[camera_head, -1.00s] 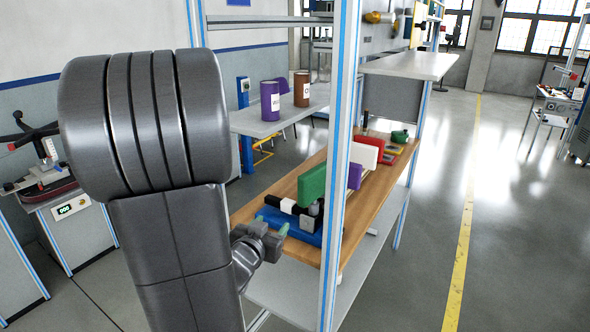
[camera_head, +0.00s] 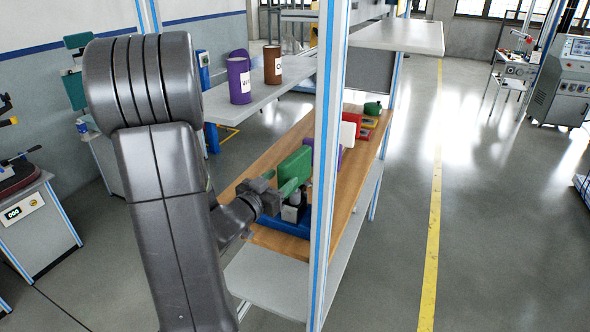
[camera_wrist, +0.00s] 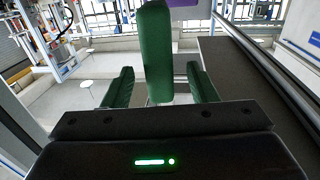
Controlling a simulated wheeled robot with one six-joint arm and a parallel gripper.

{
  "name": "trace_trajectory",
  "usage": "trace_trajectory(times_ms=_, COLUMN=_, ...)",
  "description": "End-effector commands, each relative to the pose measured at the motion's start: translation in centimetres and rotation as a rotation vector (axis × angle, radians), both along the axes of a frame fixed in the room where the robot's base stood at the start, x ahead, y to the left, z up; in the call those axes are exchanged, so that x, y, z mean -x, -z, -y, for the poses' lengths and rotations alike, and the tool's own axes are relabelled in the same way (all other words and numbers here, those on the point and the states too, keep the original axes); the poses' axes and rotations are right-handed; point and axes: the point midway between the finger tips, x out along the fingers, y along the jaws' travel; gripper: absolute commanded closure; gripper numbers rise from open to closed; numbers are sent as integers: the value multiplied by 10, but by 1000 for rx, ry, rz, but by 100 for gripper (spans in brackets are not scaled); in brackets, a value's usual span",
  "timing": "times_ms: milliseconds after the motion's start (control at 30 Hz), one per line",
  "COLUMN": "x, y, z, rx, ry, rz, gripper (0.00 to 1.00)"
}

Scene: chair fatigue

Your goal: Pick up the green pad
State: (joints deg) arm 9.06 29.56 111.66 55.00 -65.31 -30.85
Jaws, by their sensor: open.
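The green pad (camera_head: 294,166) stands upright over the blue base (camera_head: 284,226) on the wooden shelf, seen in the head view. In the wrist view the green pad (camera_wrist: 157,52) reaches down the middle of the picture, its lower end between my two green fingers. My gripper (camera_head: 285,187) is at the near end of the pad in the head view. My gripper (camera_wrist: 160,90) is open in the wrist view, with gaps on both sides of the pad. Part of the blue base is hidden behind the fingers and the rack post.
A blue-edged rack post (camera_head: 325,150) rises just right of my gripper. A white block (camera_head: 348,134), a purple piece and red blocks (camera_head: 366,130) stand farther along the wooden shelf (camera_head: 352,190). Purple (camera_head: 239,80) and brown (camera_head: 272,65) cans stand on a grey shelf.

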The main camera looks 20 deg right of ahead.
Motion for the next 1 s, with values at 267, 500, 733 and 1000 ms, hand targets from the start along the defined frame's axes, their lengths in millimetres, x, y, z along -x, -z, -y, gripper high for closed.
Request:
trace_trajectory(times_ms=267, x=-12, y=-1, z=21, rx=0, ry=1, rz=-4, gripper=47)
trace_trajectory(times_ms=500, x=-27, y=1, z=45, rx=0, ry=1, rz=-1, gripper=47)
trace_trajectory(times_ms=733, x=-29, y=2, z=47, rx=0, ry=-2, rz=0, gripper=47)
trace_trajectory(times_ms=1000, x=-29, y=2, z=47, rx=-1, ry=-2, rz=-1, gripper=90)
